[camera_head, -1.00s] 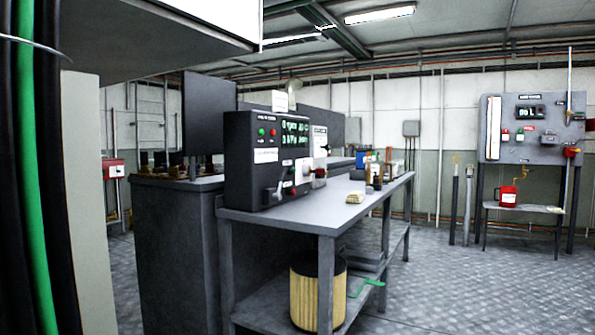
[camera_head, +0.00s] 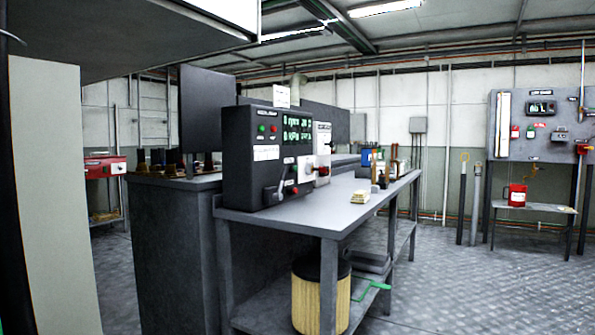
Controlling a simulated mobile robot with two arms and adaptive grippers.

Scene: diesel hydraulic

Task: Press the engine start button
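A black control panel box (camera_head: 268,160) stands on the left end of a grey workbench (camera_head: 350,205). Its front has a green button (camera_head: 261,128) and a red button (camera_head: 273,128) at the upper left. A green lit display (camera_head: 297,129) is to their right, and a lever (camera_head: 279,190) and red knobs are lower down. I cannot read the labels well enough to tell which button is the engine start. Neither of my grippers is in view.
A dark cabinet (camera_head: 165,250) stands left of the bench. A pale panel (camera_head: 50,200) fills the near left edge. A yellow ribbed cylinder (camera_head: 306,305) sits on the bench's lower shelf. A wall board (camera_head: 545,125) is at the far right. Open metal floor (camera_head: 455,280) lies right of the bench.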

